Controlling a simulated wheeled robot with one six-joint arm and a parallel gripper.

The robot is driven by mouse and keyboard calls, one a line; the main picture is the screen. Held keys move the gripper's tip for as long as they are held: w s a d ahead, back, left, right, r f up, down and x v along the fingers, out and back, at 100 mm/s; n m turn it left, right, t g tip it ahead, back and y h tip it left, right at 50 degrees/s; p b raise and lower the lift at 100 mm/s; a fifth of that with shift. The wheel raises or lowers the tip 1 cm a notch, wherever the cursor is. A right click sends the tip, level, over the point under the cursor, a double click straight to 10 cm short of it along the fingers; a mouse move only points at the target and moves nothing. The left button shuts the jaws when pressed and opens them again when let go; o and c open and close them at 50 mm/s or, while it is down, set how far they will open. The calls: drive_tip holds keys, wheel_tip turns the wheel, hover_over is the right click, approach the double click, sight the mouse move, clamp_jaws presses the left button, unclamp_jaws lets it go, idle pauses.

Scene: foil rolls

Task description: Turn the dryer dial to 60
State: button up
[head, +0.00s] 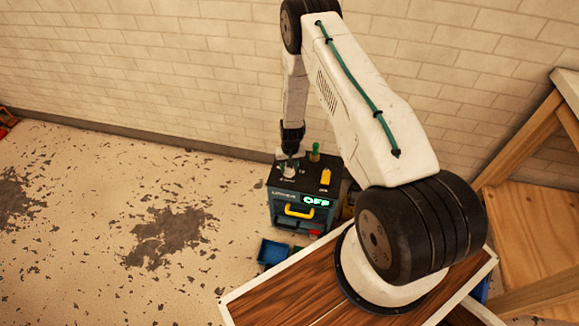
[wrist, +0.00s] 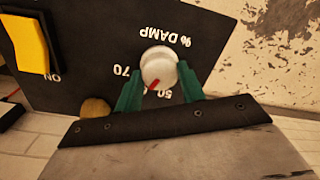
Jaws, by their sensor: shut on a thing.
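The dryer (head: 274,207) is a dark box by the wall, with a lit display (head: 316,200) reading OFF. Its white dial (wrist: 159,66) sits on the black top panel, marked "% DAMP". The dial's red pointer (wrist: 153,84) points down and slightly left in the wrist view, between the 70 and the 50 marks. Any figure right at the pointer's tip is too small or covered to read. My gripper (wrist: 160,86) has its green fingers on either side of the dial, shut on it. In the head view my gripper (head: 290,153) reaches down to the panel.
A yellow switch (wrist: 27,43) marked ON is on the same panel, left of the dial in the wrist view. A green object (head: 315,151) stands behind it in the head view. A blue bin (head: 273,251) is on the floor in front. Open floor lies left.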

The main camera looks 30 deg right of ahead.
idle(0.4)
drive_tip(key=o, duration=1)
drive_tip(key=shift+d+r, duration=0.15)
drive_tip(key=shift+r, duration=3.75)
